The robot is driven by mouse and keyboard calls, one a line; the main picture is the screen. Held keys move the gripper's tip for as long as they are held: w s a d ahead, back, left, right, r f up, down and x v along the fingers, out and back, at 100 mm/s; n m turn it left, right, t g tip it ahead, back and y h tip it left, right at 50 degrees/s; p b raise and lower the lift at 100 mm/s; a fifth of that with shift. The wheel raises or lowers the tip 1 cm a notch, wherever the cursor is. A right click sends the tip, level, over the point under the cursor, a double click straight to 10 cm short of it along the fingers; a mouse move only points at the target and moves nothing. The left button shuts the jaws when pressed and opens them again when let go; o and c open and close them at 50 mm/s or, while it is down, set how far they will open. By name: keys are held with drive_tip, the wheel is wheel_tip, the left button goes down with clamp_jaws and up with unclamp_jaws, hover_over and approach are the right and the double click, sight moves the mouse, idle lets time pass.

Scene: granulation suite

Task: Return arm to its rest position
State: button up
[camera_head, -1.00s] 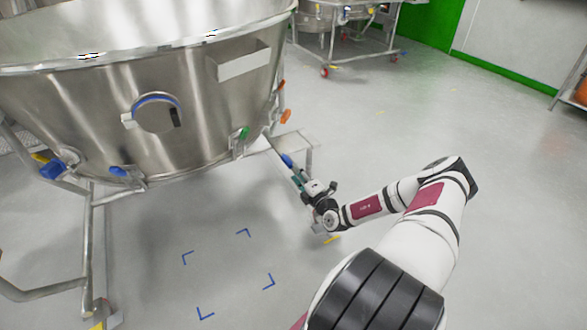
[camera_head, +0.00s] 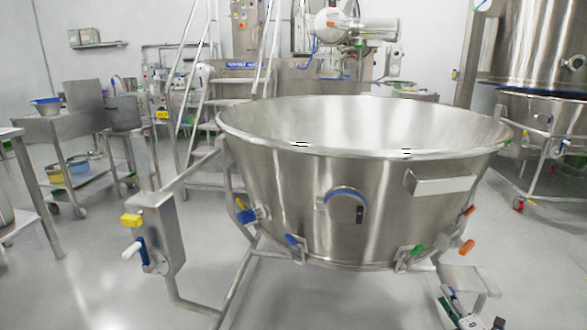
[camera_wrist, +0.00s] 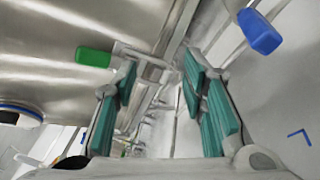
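My gripper (camera_wrist: 158,85) shows in the wrist view with its two teal-padded fingers apart. No object is visibly held between them; metal frame tubes show beyond the gap. A green-ended handle (camera_wrist: 95,57) is just left of the fingers and a blue-ended handle (camera_wrist: 259,32) is at upper right. In the head view only a small part of my gripper (camera_head: 458,310) shows at the bottom right edge, low beside the big steel bowl (camera_head: 290,200). The rest of my arm is out of the head view.
The bowl stands on a tubular frame with a side post (camera_head: 165,235), coloured handles and a small step plate (camera_head: 466,281) near my gripper. Steel stairs (camera_head: 218,103) and machines stand behind, a trolley (camera_head: 62,140) at left. Open grey floor shows in front.

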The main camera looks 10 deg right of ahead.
drive_tip(key=a+r+n+g+y, duration=0.4)
drive_tip(key=a+r+n+y, duration=0.2)
drive_tip(key=a+r+n, duration=0.4)
drive_tip(key=a+r+n+g+y, duration=0.4)
drive_tip(key=a+r+n+y, duration=0.3)
drive_tip(key=a+n, duration=0.4)
drive_tip(key=s+a+r+n+g+h, duration=0.1)
drive_tip(key=s+a+r+n+g, duration=0.4)
drive_tip(key=s+a+n, duration=0.25)
drive_tip(key=s+a+r+n+g+h, duration=0.1)
drive_tip(key=s+a+r+n+g, duration=0.5)
drive_tip(key=a, duration=0.3)
drive_tip(key=s+d+r+n+h, duration=0.2)
drive_tip(key=s+n+h, duration=0.45)
drive_tip(key=s, duration=0.75)
drive_tip(key=s+d+r+n+h, duration=0.25)
drive_tip(key=s+n+h, duration=0.4)
drive_tip(key=s, duration=0.65)
wheel_tip(320, 180, up, 30)
drive_tip(key=n+t+y+p, duration=0.2)
drive_tip(key=t+p, duration=0.2)
drive_tip(key=p, duration=2.4)
